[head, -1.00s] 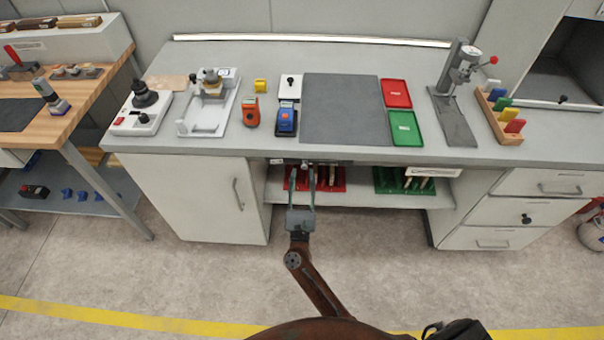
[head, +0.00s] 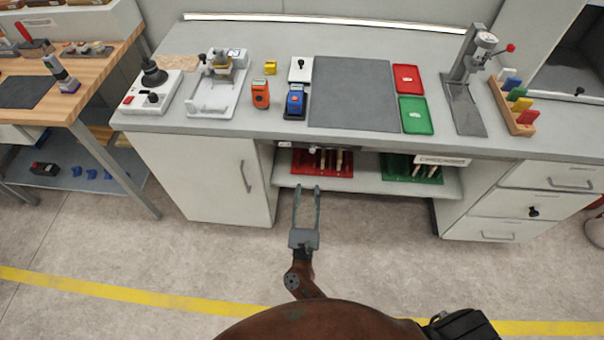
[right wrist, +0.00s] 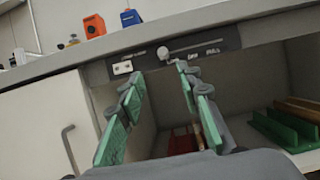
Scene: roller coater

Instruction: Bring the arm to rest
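My right gripper (head: 306,190) is low in front of the bench, before the open shelf under the worktop. Its two fingers are apart with nothing between them. It also shows in the right wrist view (right wrist: 155,75), where the green finger pads stand apart below a dark panel (right wrist: 170,55) with a knob on the bench's front edge. The fingertips look clear of the bench. My left gripper is not in view.
The bench worktop (head: 420,147) carries a grey mat (head: 352,95), a red tray (head: 409,78) and a green tray (head: 415,115). On the shelf are a red rack (head: 322,163) and a green rack (head: 412,168). A cabinet door (head: 205,178) is at left. The floor (head: 150,250) in front is free.

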